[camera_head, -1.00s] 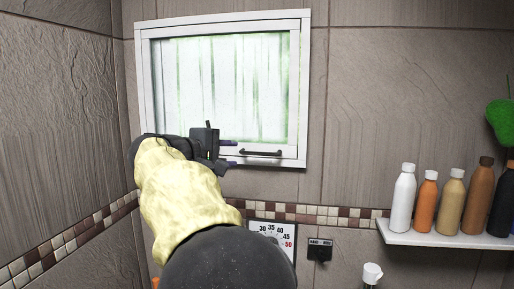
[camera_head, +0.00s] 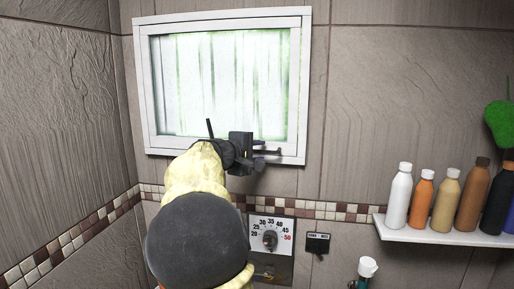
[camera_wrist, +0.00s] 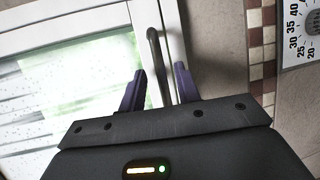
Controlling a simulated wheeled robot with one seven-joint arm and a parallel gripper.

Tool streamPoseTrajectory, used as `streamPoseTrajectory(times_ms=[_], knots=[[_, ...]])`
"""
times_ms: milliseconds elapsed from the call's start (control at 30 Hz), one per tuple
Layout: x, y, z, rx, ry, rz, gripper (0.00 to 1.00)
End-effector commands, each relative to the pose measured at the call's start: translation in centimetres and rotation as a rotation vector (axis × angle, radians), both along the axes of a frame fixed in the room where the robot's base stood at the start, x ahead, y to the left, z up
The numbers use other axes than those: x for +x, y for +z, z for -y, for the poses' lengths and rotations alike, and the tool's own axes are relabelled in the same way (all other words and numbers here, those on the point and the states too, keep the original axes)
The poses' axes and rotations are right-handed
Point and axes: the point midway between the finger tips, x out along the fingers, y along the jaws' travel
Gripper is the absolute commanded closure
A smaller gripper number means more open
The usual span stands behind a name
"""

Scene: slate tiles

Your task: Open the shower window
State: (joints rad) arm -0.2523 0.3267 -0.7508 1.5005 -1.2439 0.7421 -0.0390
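The shower window (camera_head: 225,85) has a white frame and frosted, green-streaked glass, and looks closed in the wall ahead. Its dark bar handle (camera_wrist: 158,65) sits on the lower frame; in the head view my gripper and arm partly cover it. My gripper (camera_head: 262,156) is at the lower right part of the window, at the handle. In the wrist view my gripper (camera_wrist: 160,88) has its two purple fingers apart, with the lower end of the handle showing between them. I cannot tell whether either finger touches the handle.
A shower thermostat dial (camera_head: 271,238) is on the wall below the window. A white shelf (camera_head: 440,233) with several bottles is at the right. A small dark wall fitting (camera_head: 318,242) is beside the dial. A tiled wall stands close on the left.

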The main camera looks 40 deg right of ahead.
Motion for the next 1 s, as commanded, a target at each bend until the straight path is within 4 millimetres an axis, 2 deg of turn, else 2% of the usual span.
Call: streamPoseTrajectory(times_ms=[67,233,267,667,1000], knots=[[0.0,0.0,0.0,0.000,0.000,0.000,0.67],[0.0,0.0,-0.1,0.000,0.000,0.000,0.99],[0.0,0.0,0.0,-0.001,0.001,0.000,1.00],[-0.3,0.4,-0.4,0.007,0.002,-0.005,1.00],[-2.6,1.3,-2.4,0.075,-0.006,-0.059,1.00]])
